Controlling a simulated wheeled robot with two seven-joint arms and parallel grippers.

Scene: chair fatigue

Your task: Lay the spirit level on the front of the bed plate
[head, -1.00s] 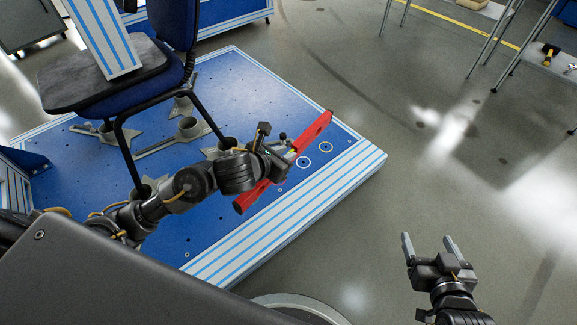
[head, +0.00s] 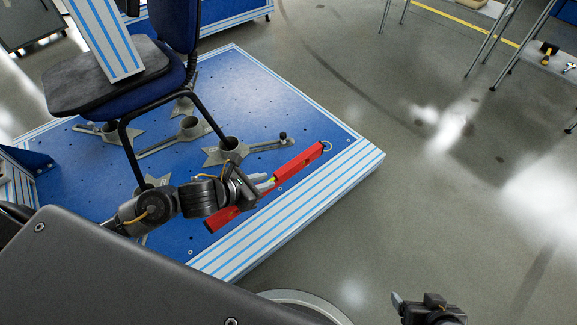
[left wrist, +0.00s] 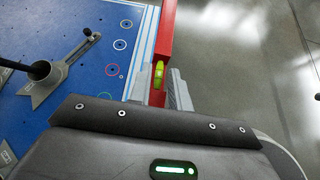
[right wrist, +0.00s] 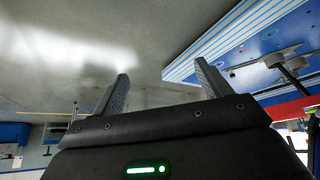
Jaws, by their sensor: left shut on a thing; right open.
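The red spirit level (head: 300,162) is held slantwise over the front part of the blue bed plate (head: 235,90), near its white-and-blue striped front edge. My left gripper (head: 264,183) is shut on the level near its middle. In the left wrist view the level (left wrist: 166,40) runs between the fingers, with its yellow-green vial (left wrist: 158,73) showing. I cannot tell whether its underside touches the plate. My right gripper (right wrist: 162,82) is open and empty, away from the plate; in the head view it is partly cut off at the bottom edge.
A blue office chair (head: 110,85) stands on the plate at the left, with grey clamps (head: 190,127) around its legs. One clamp arm (head: 265,146) lies just behind the level. The floor right of the plate is clear. Metal-legged tables (head: 555,55) stand at the upper right.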

